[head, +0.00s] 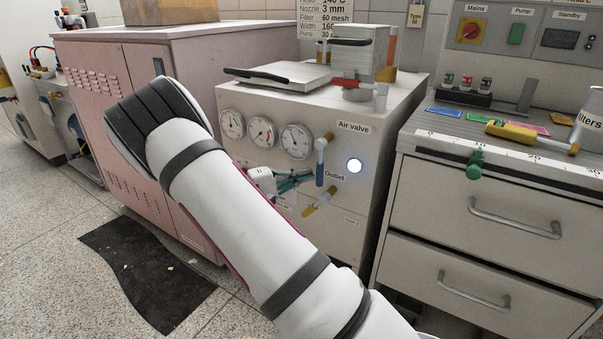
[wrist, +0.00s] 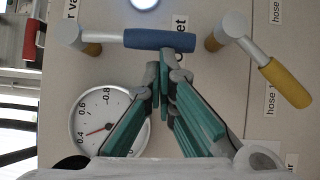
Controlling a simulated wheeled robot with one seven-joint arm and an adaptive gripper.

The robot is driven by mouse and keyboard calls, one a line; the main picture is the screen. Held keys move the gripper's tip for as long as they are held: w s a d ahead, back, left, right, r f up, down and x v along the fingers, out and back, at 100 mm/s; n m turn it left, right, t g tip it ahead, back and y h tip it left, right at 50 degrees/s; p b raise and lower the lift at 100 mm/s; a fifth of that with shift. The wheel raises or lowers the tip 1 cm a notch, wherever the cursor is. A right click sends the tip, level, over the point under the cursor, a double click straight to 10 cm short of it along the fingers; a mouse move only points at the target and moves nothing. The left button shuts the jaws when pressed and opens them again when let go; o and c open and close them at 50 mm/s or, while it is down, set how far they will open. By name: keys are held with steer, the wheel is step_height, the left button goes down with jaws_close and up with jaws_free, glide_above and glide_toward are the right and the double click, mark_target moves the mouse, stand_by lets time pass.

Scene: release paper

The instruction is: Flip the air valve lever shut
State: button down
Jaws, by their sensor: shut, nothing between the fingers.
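The air valve lever (head: 321,162) has a blue handle and hangs down from its pivot on the front panel, under the "Air valve" label (head: 353,127). In the wrist view, turned on its side, the blue handle (wrist: 160,39) runs across the top. My gripper (head: 311,175) is shut and empty, to the left of the handle's lower part. In the wrist view its teal fingertips (wrist: 163,66) reach up to the handle's edge near its free end. I cannot tell if they touch it. A second lever with a yellow handle (head: 317,204) slants below, near the "Outlet" label (head: 335,175).
Several round gauges (head: 262,131) sit left of the lever, and a lit round button (head: 355,166) to its right. A drawer cabinet (head: 480,215) with a green knob stands at right, a pink cabinet (head: 180,90) at left. My arm hides the panel's lower left.

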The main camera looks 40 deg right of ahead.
mark_target(318, 179)
steer(key=shift+s+d, duration=0.1)
steer(key=shift+s, duration=0.1)
steer(key=s+n+p, duration=0.1)
steer(key=s+n+h+p, duration=0.1)
steer(key=s+d+n+h, duration=0.1)
steer(key=n, duration=0.1)
steer(key=shift+s+f+p, duration=0.1)
steer(key=shift+f+p, duration=0.2)
steer(key=shift+p, duration=0.1)
steer(key=s+d+r+n+t+h+p, duration=0.1)
steer(key=s+n+t+p, duration=0.3)
steer(key=n, duration=0.6)
steer(key=s+d+r+n+t+h+p, duration=0.2)
steer(key=s+r+n+t+p, duration=0.2)
steer(key=n+t+p, duration=0.5)
steer(key=shift+s+r+n+p, duration=0.3)
steer(key=shift+n+p, duration=0.2)
steer(key=shift+n, duration=0.3)
steer(key=shift+d+t, duration=0.1)
steer(key=shift+t, duration=0.2)
steer(key=shift+f, duration=0.1)
